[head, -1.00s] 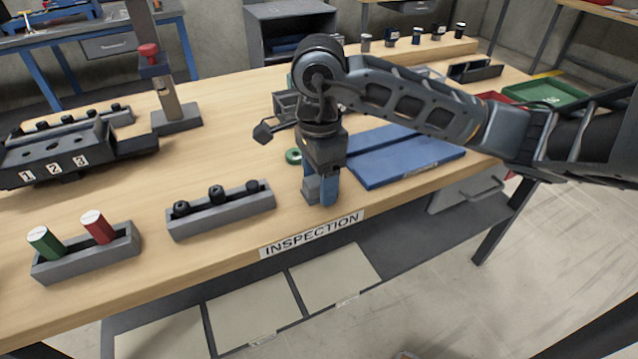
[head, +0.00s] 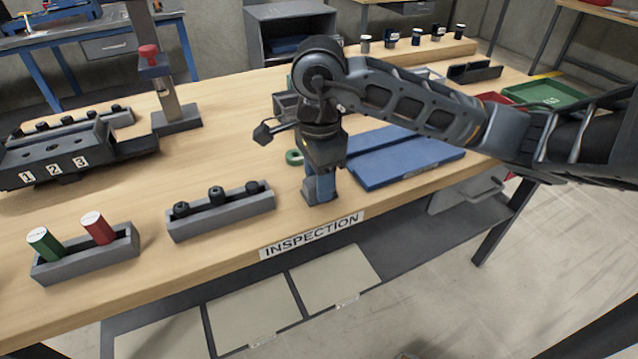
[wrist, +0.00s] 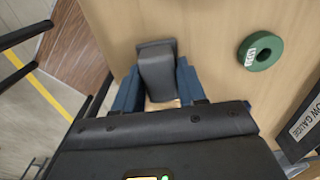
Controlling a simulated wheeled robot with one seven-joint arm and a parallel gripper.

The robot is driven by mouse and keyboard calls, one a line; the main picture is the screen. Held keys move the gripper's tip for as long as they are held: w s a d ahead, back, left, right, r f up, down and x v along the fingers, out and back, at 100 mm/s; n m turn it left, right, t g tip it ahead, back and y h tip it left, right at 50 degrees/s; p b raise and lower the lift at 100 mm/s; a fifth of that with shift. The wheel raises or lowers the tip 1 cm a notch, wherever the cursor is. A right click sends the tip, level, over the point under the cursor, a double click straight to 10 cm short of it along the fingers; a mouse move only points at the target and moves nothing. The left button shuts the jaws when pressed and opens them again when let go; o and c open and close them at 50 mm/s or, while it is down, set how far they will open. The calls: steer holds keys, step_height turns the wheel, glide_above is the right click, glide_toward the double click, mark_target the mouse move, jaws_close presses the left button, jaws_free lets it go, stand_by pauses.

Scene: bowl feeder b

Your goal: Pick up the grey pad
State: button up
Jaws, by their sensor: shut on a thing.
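The grey pad (wrist: 156,70) is a small grey block with a sloping top, between the blue fingers of my gripper (wrist: 158,88) in the wrist view. My gripper points down and is shut on the pad. In the head view my gripper (head: 320,187) is low over the front edge of the wooden bench, above the INSPECTION label. The pad's grey lower part (head: 313,196) shows at the fingertips there. The fingers hide the rest of it. I cannot tell whether it still touches the bench.
A green ring (head: 294,157) lies just behind my gripper, and also shows in the wrist view (wrist: 261,51). Blue plates (head: 405,160) lie to the right. A grey holder with black knobs (head: 221,211) stands to the left. Bare bench (head: 240,150) lies behind that holder.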

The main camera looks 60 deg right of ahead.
steer(key=shift+r, duration=0.9)
step_height(320, 180, up, 2)
steer(key=shift+r+b, duration=0.2)
steer(key=shift+b, duration=0.2)
steer(key=s+d+r+b, duration=0.2)
steer(key=s+d+r, duration=0.4)
steer(key=s, duration=0.3)
steer(key=shift+s+d+r, duration=0.3)
steer(key=shift+d+r, duration=0.05)
steer(key=shift+r, duration=0.05)
